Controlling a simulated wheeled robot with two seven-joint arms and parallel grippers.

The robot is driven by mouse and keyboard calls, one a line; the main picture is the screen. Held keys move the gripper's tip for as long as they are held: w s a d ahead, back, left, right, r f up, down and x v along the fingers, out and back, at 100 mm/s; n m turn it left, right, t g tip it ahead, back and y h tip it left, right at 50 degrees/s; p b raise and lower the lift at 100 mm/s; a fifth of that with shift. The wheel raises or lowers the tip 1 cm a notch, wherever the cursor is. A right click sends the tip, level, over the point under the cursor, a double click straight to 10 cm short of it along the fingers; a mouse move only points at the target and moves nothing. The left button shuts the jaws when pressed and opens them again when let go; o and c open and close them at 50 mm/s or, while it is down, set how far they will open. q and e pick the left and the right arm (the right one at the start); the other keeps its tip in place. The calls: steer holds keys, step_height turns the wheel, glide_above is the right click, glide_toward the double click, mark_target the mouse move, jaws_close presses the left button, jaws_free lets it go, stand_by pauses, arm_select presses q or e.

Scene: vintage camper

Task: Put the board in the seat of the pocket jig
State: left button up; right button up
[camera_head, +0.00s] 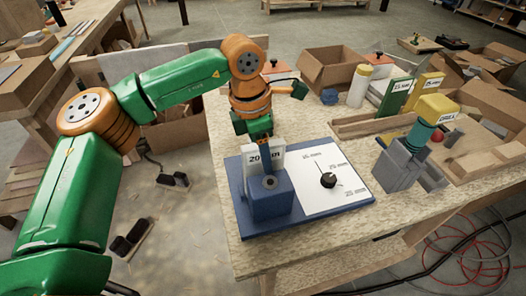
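The pocket jig (232,185) is a blue base on the workbench, with a blue block (268,198) at its left and a white dial panel (322,170) at its right. A pale board (277,161) marked "20" stands upright at the back of the block, with a dark blue upright part in front of its middle. My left gripper (259,134) is directly above the board's top edge, pointing down. Its fingertips are hidden, so its grip is unclear. Whether the board is fully down in the seat is hidden by the block. My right gripper is not in view.
A green board (396,97) and a yellow board (427,88) stand in a rack behind. A drill (433,108) sits in a grey holder (400,166) to the right. A white bottle (359,86) and cardboard boxes (331,67) are further back. The bench's front edge is near the jig.

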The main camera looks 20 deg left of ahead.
arm_select(q)
steer(key=r, duration=0.4)
steer(key=a+r, duration=0.1)
steer(key=r, duration=0.3)
steer(key=s+r, duration=0.1)
steer(key=r, duration=0.3)
steer(key=shift+a+r+p, duration=0.1)
steer(key=shift+a+p, duration=0.15)
steer(key=shift+p, duration=0.05)
